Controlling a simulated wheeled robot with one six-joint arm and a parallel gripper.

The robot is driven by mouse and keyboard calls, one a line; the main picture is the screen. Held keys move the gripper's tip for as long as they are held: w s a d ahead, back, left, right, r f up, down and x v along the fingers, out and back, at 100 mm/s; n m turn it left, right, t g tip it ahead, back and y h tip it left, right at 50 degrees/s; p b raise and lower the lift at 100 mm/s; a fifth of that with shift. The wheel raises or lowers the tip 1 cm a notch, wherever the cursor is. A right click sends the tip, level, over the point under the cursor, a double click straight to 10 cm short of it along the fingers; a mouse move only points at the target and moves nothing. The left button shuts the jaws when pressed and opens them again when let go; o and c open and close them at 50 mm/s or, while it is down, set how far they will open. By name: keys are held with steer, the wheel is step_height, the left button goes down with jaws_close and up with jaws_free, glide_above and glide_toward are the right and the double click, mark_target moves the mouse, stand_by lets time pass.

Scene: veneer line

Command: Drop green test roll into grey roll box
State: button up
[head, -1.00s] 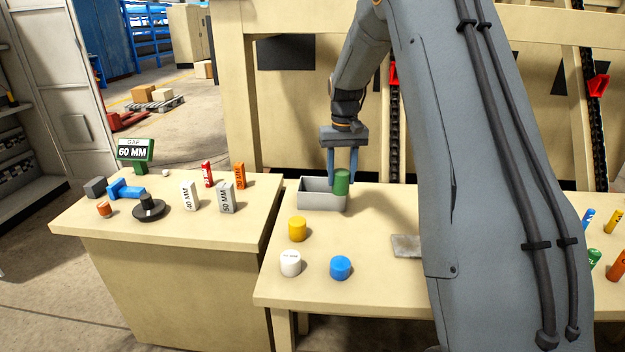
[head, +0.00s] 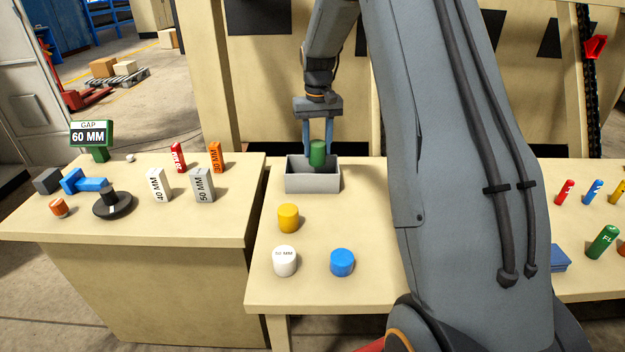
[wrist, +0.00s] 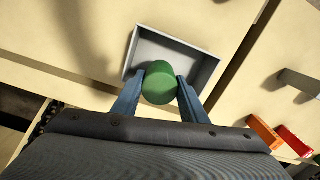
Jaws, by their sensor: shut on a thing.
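The green test roll (head: 317,153) is held between the two blue fingers of my gripper (head: 317,146). It hangs over the grey roll box (head: 313,183), an open box at the back of the table. In the wrist view the green roll (wrist: 160,83) sits between my fingertips (wrist: 160,90). The grey box (wrist: 176,46) lies behind and below it there, and its visible floor is bare. The roll hides the near part of the box, so I cannot tell exactly how high it is above the rim.
A yellow roll (head: 288,218), a white roll (head: 285,261) and a blue roll (head: 342,262) stand in front of the box. The left table (head: 130,222) holds gauge blocks and a 60 MM sign (head: 88,135). The table between box and rolls is clear.

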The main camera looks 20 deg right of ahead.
steer(key=shift+f+b, duration=0.45)
steer(key=shift+f, duration=0.6)
steer(key=o, duration=1.5)
steer(key=shift+c, duration=0.2)
steer(key=shift+r+b, duration=1.05)
steer(key=shift+r, duration=2.9)
